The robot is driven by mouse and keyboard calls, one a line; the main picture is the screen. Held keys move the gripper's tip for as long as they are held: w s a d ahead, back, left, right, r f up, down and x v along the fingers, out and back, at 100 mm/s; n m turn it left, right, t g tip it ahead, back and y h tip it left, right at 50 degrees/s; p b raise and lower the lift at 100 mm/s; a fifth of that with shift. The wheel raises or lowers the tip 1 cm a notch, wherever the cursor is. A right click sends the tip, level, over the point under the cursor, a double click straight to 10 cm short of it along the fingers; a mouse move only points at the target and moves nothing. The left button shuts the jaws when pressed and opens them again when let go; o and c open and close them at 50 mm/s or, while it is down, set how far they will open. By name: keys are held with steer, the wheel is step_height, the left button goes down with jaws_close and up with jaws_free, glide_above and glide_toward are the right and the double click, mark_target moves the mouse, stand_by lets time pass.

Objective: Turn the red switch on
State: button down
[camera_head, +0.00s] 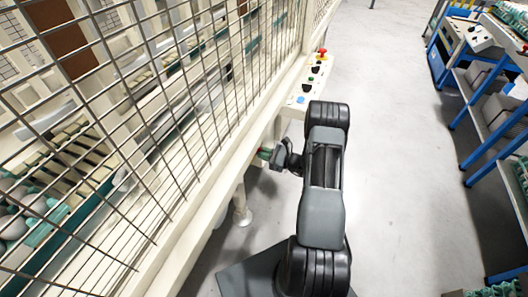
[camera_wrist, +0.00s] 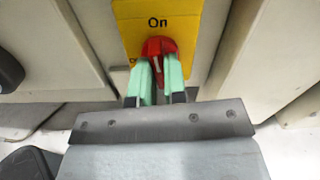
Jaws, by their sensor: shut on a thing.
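The red switch (camera_wrist: 158,47) sits on a yellow plate (camera_wrist: 187,22) marked "On" in the wrist view. Its white mark points up, roughly toward the word "On", slightly tilted. My gripper (camera_wrist: 160,75) has its two pale green fingers on either side of the switch handle and is shut on it. The fingers hide the handle's sides and lower part. In the head view my gripper (camera_head: 267,153) is at the side of the cream machine frame, below the control panel, and the switch cannot be made out clearly there.
A control panel (camera_head: 305,85) with a red emergency button (camera_head: 322,52) and several other buttons stands just beyond my arm. A wire mesh guard (camera_head: 150,130) runs along the left. Blue-framed shelves (camera_head: 480,150) stand at the right. Grey floor (camera_head: 400,150) between is clear.

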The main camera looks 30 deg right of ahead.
steer(key=shift+m, duration=0.6)
steer(key=c, duration=1.2)
jaws_free()
steer(key=shift+o, duration=0.2)
steer(key=shift+p, duration=0.3)
steer(key=p+v, duration=0.1)
steer(key=v, duration=1.2)
steer(key=shift+s+d+p, duration=0.3)
steer(key=shift+p, duration=0.05)
